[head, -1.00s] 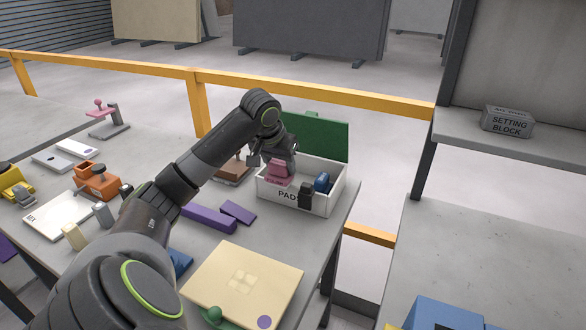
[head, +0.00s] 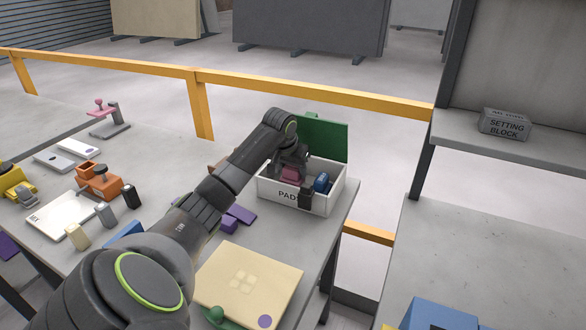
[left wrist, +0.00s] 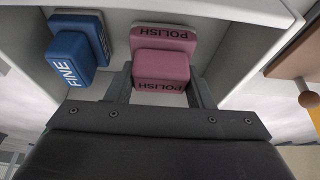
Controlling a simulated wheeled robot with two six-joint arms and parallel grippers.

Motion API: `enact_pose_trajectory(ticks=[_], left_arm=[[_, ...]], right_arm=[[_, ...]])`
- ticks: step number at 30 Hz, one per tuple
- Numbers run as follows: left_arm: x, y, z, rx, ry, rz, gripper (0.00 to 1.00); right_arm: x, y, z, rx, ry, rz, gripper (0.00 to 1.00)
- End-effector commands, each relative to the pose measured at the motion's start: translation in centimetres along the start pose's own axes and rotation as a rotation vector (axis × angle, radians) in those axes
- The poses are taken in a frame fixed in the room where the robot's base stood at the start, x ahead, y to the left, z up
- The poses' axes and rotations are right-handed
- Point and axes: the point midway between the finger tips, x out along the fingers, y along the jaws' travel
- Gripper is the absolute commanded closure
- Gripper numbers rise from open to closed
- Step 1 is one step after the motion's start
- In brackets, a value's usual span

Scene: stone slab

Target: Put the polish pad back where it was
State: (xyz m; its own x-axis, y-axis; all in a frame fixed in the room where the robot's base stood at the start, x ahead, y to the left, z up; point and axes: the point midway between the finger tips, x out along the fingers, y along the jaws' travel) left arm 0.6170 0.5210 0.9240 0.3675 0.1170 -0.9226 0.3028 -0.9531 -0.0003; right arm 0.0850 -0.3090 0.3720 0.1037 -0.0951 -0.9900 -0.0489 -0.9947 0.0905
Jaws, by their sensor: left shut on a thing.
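The pink polish pad (head: 291,175) is inside the white PADS box (head: 268,191), low between its walls. In the left wrist view the pad (left wrist: 161,66) shows its POLISH lettering, with a finger on each side. My left gripper (head: 290,168) is shut on it. I cannot tell whether the pad touches the box floor. The blue FINE pad (head: 321,181) sits in the box beside it, and also shows in the left wrist view (left wrist: 75,50), apart from the fingers. My right gripper is not in view.
A dark block (head: 305,196) stands at the box's front wall. The open green lid (head: 325,137) rises behind the box. Purple blocks (head: 238,213) and a cream slab (head: 248,280) lie nearer. A setting block (head: 505,124) is on the right shelf.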

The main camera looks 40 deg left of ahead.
Motion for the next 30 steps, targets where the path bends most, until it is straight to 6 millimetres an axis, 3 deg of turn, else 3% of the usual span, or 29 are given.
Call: enact_pose_trajectory(ticks=[14, 15, 19, 30], left_arm=[[0.87, -0.02, -0.01, -0.001, 0.000, 0.000, 0.74], [0.91, -0.04, 0.00, -0.001, 0.000, -0.001, 0.47], [0.92, -0.03, 0.01, -0.001, 0.000, 0.000, 0.31], [0.36, -0.02, -0.17, 0.000, 0.002, 0.000, 0.31]], right_arm=[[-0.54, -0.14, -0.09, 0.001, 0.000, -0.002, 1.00], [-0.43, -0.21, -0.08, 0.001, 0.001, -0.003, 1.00], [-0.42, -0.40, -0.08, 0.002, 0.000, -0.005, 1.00], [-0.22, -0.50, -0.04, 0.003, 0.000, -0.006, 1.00]])
